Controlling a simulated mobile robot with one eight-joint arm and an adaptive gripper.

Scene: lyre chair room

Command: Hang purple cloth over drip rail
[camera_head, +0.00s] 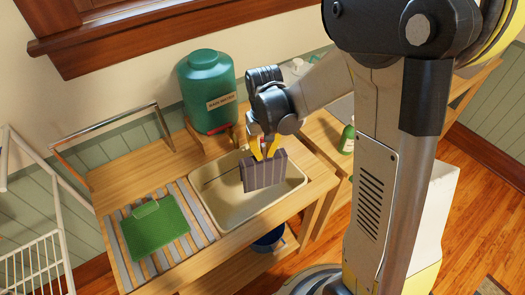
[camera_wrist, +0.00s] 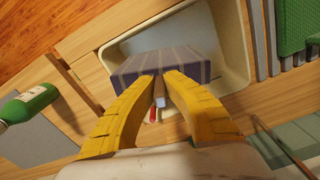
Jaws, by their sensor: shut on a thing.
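The purple cloth (camera_head: 264,174) is a striped, folded, flat-sided piece, dark purple in the wrist view (camera_wrist: 172,52). My gripper (camera_head: 265,148) has its yellow fingers shut on the cloth's upper edge. The fingers also show in the wrist view (camera_wrist: 160,82). The cloth hangs over the cream sink basin (camera_head: 225,215); I cannot tell whether it touches the basin. The drip rail (camera_head: 108,128) is a shiny metal bar on upright legs at the back left of the wooden counter, well to the left of my gripper. Nothing hangs on it.
A green water tank (camera_head: 207,90) stands behind the basin, close to my gripper. A green board (camera_head: 155,228) lies on grey slats left of the basin. A green bottle (camera_head: 347,138) stands to the right. A white wire rack (camera_head: 35,260) is at far left. The counter before the rail is clear.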

